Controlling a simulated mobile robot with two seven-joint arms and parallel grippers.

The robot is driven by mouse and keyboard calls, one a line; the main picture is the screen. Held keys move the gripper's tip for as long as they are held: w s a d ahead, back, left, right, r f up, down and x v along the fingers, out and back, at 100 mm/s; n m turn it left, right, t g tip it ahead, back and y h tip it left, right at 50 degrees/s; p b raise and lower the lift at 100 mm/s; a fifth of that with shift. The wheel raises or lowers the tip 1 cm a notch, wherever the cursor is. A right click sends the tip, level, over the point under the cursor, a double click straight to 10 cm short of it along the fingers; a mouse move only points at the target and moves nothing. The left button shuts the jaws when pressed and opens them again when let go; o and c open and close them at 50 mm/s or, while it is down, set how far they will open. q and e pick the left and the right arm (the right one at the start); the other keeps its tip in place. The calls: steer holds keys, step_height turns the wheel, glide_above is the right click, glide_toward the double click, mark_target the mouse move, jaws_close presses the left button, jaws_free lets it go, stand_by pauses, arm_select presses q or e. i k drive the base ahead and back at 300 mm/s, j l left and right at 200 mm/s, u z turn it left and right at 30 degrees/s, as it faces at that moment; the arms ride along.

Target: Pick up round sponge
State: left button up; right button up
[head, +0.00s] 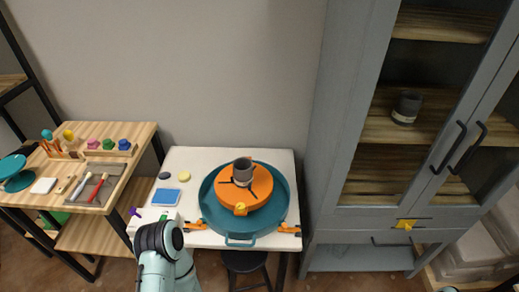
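A small pale-yellow round disc, which looks like the round sponge (184,176), lies on the white table (215,155) near its back left. A dark grey round piece (164,176) lies to its left, and a blue rectangular item (165,197) lies in front of it. One arm of mine, seemingly the left, comes up from the bottom at the table's front left corner. Its dark-ringed wrist is well in front of the sponge. I cannot make out its fingers. My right gripper is not in view.
A teal round basin (281,217) holds an orange wheel (262,193) with a dark cup (242,170) on it. Orange clamps (288,229) sit at the front. A wooden tool table (147,131) stands left, a grey cabinet (340,130) right. A stool (245,262) is below.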

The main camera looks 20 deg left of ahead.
mark_target(184, 176)
steer(key=u, duration=1.35)
